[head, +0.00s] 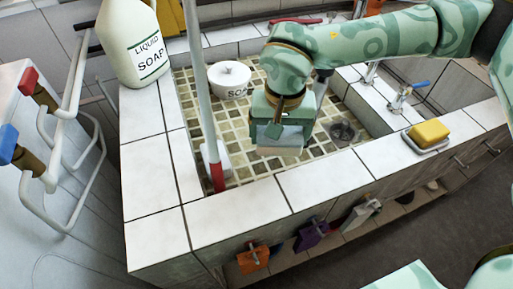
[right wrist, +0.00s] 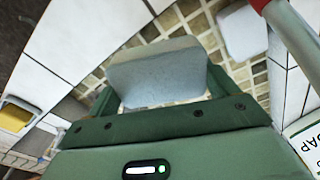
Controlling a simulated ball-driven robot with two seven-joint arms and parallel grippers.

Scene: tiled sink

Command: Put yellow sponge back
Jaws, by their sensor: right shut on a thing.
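The yellow sponge (head: 429,132) lies on a small pale dish (head: 432,148) on the white tiled counter at the right of the head view. It also shows at the left edge of the right wrist view (right wrist: 14,117). My right gripper (head: 280,128) is above the tiled basin, pointing down, well to the left of the sponge. It is shut on a pale grey block (right wrist: 157,72), which shows between the fingers in the right wrist view. My left gripper is not in view.
A white pot labelled soap (head: 229,80) stands in the basin (head: 245,170). A pole with a red end (head: 217,177) and a pale block (right wrist: 243,32) are left of my gripper. A liquid soap bottle (head: 134,40) stands at the left. The front white ledge (head: 240,208) is clear.

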